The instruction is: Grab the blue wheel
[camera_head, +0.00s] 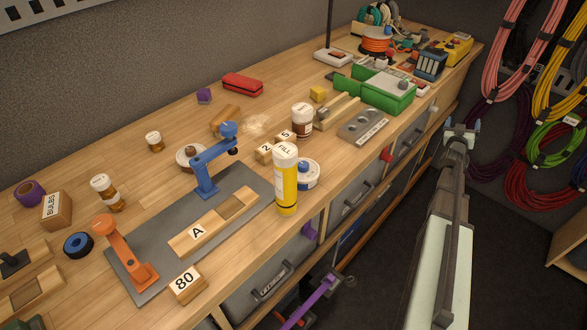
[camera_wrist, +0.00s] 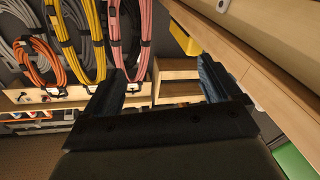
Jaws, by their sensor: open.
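The wheel does not show in the wrist view.
A wooden box (camera_head: 55,211), a purple roll (camera_head: 30,193) and a brown bottle (camera_head: 107,192) stand near the wheel. A blue clamp (camera_head: 210,165) and yellow tube (camera_head: 286,180) rise mid-bench. Coiled cords (camera_head: 550,150) hang at right. The aisle floor is open.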

